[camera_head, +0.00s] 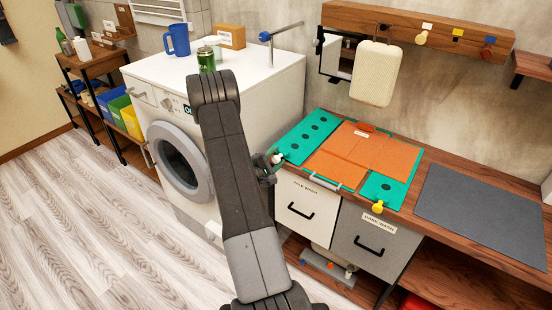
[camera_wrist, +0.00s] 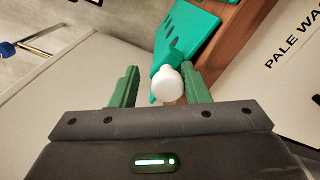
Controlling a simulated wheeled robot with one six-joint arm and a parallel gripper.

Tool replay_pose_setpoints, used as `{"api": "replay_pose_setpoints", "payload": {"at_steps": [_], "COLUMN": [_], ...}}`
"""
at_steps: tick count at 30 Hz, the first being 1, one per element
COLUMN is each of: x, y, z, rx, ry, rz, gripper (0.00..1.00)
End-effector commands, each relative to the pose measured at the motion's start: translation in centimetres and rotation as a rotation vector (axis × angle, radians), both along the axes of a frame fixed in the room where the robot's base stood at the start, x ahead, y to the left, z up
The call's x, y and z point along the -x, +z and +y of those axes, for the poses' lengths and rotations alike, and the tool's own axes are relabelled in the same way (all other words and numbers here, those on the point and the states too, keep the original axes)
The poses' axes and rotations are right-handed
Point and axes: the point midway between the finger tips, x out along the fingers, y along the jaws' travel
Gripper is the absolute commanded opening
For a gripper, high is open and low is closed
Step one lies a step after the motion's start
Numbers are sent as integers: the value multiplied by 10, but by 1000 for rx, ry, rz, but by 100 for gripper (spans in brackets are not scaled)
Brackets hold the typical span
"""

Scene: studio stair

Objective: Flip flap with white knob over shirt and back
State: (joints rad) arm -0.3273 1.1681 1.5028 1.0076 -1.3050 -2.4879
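The white knob (camera_head: 276,158) sits on the near-left corner of the teal flap (camera_head: 312,128), a perforated panel lying flat at the left of the folding board. An orange shirt (camera_head: 350,158) lies spread on the board, right of that flap. My gripper (camera_head: 268,168) is at the knob, mostly hidden by my arm in the head view. In the wrist view my gripper (camera_wrist: 161,88) is open, with the white knob (camera_wrist: 167,84) between its two green fingers, closer to the right one. I cannot tell whether they touch. The teal flap (camera_wrist: 190,35) extends beyond the knob.
A second teal flap (camera_head: 384,188) has a yellow knob (camera_head: 377,207). A washing machine (camera_head: 245,95) carrying a green can (camera_head: 206,60) and blue mug (camera_head: 179,40) stands at the left. A grey mat (camera_head: 485,215) lies bare at the right. A cream bag (camera_head: 376,73) hangs behind the board.

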Motion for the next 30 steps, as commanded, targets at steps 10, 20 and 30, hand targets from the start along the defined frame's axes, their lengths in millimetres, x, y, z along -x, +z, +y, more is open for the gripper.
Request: {"api": "replay_pose_setpoints", "payload": {"at_steps": [10,20,30], "x": [1,41,97], "y": [0,-2,-1], "z": [0,32,72], "rx": [0,1,0], "ry": [-1,4,3], "rz": [0,0,1], "gripper": [50,50,50]}}
